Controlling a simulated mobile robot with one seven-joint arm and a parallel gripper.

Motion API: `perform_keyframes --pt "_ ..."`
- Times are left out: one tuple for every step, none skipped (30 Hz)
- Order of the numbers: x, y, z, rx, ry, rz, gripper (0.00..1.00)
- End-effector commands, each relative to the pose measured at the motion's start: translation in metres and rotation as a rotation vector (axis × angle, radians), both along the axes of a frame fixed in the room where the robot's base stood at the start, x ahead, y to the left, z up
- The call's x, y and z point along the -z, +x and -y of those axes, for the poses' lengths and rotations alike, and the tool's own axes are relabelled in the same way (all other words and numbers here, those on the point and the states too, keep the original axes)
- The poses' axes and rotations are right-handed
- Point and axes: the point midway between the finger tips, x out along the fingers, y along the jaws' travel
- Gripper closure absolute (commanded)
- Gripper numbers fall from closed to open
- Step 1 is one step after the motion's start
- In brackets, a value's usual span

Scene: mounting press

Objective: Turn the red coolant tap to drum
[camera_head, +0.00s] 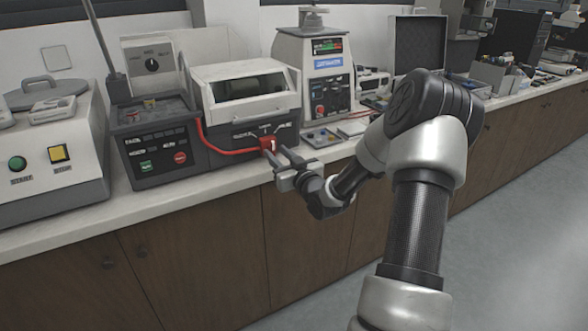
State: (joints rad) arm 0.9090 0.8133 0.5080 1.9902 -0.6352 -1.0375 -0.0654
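The red coolant tap (268,144) sits low on the front of a white and dark grey machine (245,95) with a windowed lid. A red hose runs into it from the left. Small labels are printed around the tap, too small to read. My gripper (279,166) is at the bench's front edge, with its fingers right at the tap, pointing toward the machine. One finger lies to the lower left of the tap and the other to its right. I cannot tell whether the fingers touch the tap or how far apart they are.
A dark control box (158,150) with green and red buttons stands left of the machine. A white press (318,75) stands to its right. Another white unit (52,140) is at far left. The bench edge (130,220) is clear; floor (500,260) lies open at right.

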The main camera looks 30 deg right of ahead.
Motion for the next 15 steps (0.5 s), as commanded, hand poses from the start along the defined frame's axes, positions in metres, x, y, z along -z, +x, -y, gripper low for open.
perform_keyframes --pt "-0.002 -0.011 0.001 0.003 0.0 -0.002 0.68" --pt "-0.002 -0.017 0.001 0.003 0.0 -0.002 0.68" --pt "-0.002 -0.026 0.002 0.002 0.0 -0.002 0.68" --pt "-0.002 -0.034 0.002 0.002 0.0 -0.003 0.68" --pt "-0.002 -0.042 0.003 0.003 0.0 -0.003 0.68" --pt "-0.002 -0.052 0.003 0.003 0.0 -0.003 0.68" --pt "-0.002 -0.059 0.003 0.003 0.0 -0.003 0.68" --pt "-0.002 -0.067 0.003 0.003 0.0 -0.003 0.68" --pt "-0.002 -0.077 0.004 0.004 0.001 -0.003 0.68" --pt "-0.002 -0.084 0.004 0.004 0.0 -0.002 0.68" --pt "-0.002 -0.092 0.004 0.002 0.0 -0.003 0.68" --pt "-0.002 -0.101 0.004 0.004 0.001 -0.002 0.68" --pt "-0.001 -0.108 0.005 0.004 0.001 -0.003 0.68" --pt "-0.001 -0.114 0.005 0.003 0.0 -0.002 0.68" --pt "-0.001 -0.122 0.005 0.003 0.0 -0.002 0.68"
